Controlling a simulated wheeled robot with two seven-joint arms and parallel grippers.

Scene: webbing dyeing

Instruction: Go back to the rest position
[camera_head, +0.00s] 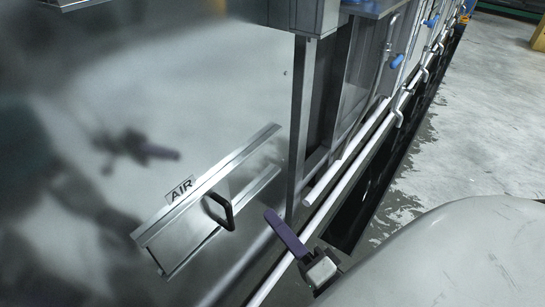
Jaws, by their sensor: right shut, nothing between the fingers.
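My right gripper (271,216) is at the bottom centre, with its purple fingers shut together and nothing between them. The fingers point up and left, toward a steel machine wall. The black handle (227,211) on a metal panel labelled AIR (180,190) is just left of the fingertips, with a gap between them in the picture. The gripper holds no part of the handle. My left gripper is not in view.
The shiny machine wall (225,75) fills the left and mirrors a blurred purple gripper shape. A steel post (299,120) and white pipes (350,170) run behind my right gripper. Open concrete floor (490,110) lies at the upper right.

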